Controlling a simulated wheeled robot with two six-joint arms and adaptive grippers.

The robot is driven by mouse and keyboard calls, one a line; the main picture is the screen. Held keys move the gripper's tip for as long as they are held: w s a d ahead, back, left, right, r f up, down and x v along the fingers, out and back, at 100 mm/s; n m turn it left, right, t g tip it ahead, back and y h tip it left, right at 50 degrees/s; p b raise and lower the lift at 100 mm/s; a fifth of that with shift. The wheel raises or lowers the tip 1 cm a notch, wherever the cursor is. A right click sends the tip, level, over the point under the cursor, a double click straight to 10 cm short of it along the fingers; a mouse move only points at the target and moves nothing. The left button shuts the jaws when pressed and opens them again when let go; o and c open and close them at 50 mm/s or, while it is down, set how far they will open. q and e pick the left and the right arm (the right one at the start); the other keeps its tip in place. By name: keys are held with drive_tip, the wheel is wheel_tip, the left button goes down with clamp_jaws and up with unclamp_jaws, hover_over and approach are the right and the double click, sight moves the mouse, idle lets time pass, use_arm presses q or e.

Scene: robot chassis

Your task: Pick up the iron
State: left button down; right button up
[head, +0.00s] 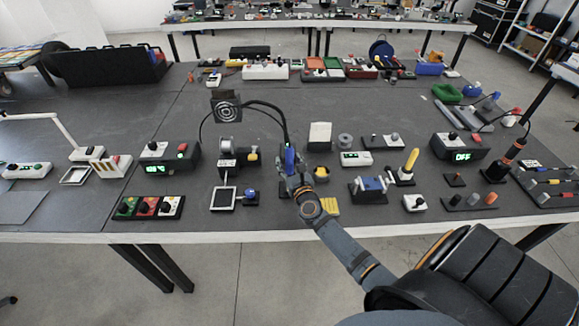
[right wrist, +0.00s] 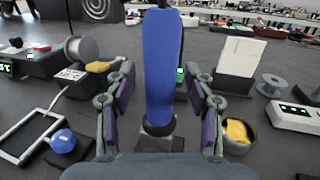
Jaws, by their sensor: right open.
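The iron has a blue handle (right wrist: 160,62) that stands upright in a small base (right wrist: 158,141) in the right wrist view. In the head view the blue handle (head: 289,158) rises just beyond my right gripper (head: 291,180). In the right wrist view my right gripper (right wrist: 158,88) is open, with one finger on each side of the handle. Gaps show between the finger pads and the handle. The iron's tip is hidden in its stand. My left gripper is not in view.
A yellow sponge (right wrist: 238,130) sits close to the right finger. A round fan-like unit (head: 226,107) stands behind.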

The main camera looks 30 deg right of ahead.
sight(290, 147)
drive_tip(key=shift+s, duration=0.1)
drive_tip(key=shift+c, duration=0.2)
drive_tip(key=shift+r, duration=0.1)
drive_tip(key=shift+c, duration=1.3)
clamp_jaws()
wheel_tip(290, 147, up, 10)
drive_tip(key=p, duration=0.6)
drive_tip(key=shift+p, duration=0.3)
drive_tip(key=shift+r, duration=0.15)
